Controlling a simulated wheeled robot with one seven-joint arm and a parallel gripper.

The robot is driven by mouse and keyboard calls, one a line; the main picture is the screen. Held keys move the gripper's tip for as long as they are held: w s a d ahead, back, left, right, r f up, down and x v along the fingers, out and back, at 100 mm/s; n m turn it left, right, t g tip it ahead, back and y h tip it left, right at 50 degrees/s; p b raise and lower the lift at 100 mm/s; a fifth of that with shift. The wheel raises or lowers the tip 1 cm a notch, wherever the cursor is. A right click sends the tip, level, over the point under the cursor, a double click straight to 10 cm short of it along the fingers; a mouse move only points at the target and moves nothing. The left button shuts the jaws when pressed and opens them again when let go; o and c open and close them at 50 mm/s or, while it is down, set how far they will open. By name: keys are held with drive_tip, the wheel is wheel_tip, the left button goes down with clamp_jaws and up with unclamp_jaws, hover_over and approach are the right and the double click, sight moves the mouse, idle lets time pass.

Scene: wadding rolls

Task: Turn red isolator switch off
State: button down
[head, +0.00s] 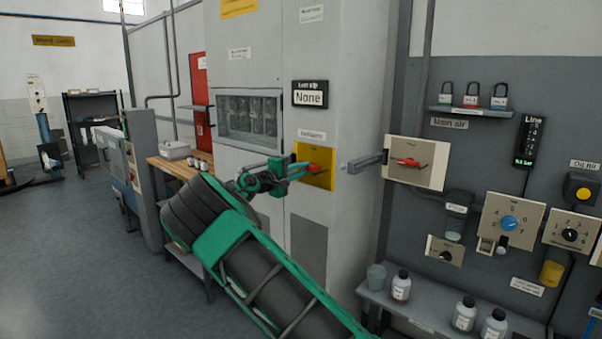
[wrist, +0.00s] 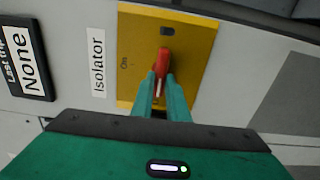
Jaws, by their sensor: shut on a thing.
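The red isolator switch (head: 314,168) is a lever on a yellow plate (head: 318,153) on the grey cabinet, under an "Isolator" label. My green gripper (head: 299,170) reaches it from the left. In the wrist view the red lever (wrist: 163,62) stands out from the yellow plate (wrist: 200,50), and my gripper (wrist: 162,80) has its two fingers closed on the lever's sides. An "On" mark shows beside the lever on the plate. The fingers hide part of the lever and the lower plate.
A "Last trip None" display (head: 310,94) sits above the isolator. To the right, a grey arm-like bracket (head: 363,162) and a panel with another red handle (head: 408,162) stand close by. A bench with bottles (head: 464,314) is at lower right.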

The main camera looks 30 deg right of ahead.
drive_tip(key=shift+w+a+f, duration=0.2)
drive_tip(key=shift+a+f, duration=0.1)
drive_tip(key=shift+a, duration=0.05)
drive_tip(key=c, duration=1.8)
unclamp_jaws()
drive_tip(key=shift+o, duration=0.4)
drive_tip(key=shift+s+d+r, duration=0.1)
drive_tip(key=shift+d, duration=0.05)
drive_tip(key=v, duration=1)
drive_tip(key=shift+a, duration=0.4)
drive_tip(key=shift+s, duration=0.1)
